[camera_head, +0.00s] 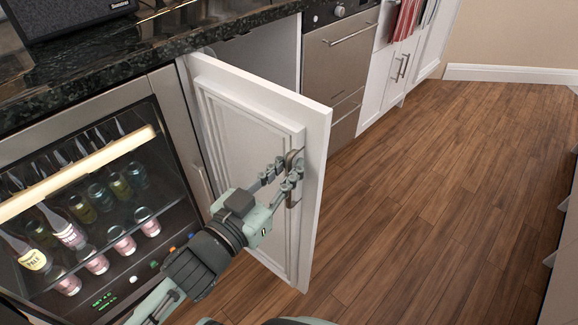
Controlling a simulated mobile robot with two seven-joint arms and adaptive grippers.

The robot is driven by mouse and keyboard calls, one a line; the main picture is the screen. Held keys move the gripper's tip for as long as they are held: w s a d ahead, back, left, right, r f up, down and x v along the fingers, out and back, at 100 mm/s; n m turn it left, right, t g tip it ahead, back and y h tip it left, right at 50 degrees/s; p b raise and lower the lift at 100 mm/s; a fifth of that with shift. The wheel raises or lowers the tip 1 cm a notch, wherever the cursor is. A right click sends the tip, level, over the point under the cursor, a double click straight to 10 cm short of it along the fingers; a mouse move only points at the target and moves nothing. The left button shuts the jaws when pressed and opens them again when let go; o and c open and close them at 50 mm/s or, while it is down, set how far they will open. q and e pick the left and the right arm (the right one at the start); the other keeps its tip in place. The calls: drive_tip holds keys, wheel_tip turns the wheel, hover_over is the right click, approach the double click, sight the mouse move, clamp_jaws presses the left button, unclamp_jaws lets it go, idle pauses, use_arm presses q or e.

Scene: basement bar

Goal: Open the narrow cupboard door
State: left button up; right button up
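The narrow cupboard door (235,135) is white with a raised panel and stands swung well out from the cabinet front. The cupboard's opening (262,52) shows behind its top edge. A metal handle (293,180) is on the door near its free edge. My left gripper (290,176) is at this handle, with its fingers on either side of it. I cannot tell whether the fingers press on the handle. My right gripper is not in view.
A drinks fridge (90,200) with bottles stands left of the door, under a dark stone counter (130,45). A steel oven front (338,55) and white cabinets (392,68) lie to the right. The wooden floor (430,190) is clear.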

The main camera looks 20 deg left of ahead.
use_arm(q)
drive_tip(key=shift+o, duration=1.1)
drive_tip(key=shift+s, duration=0.1)
drive_tip(key=shift+s+a+f, duration=0.1)
drive_tip(key=shift+s, duration=0.25)
drive_tip(key=v, duration=1.1)
drive_tip(key=shift+a, duration=0.1)
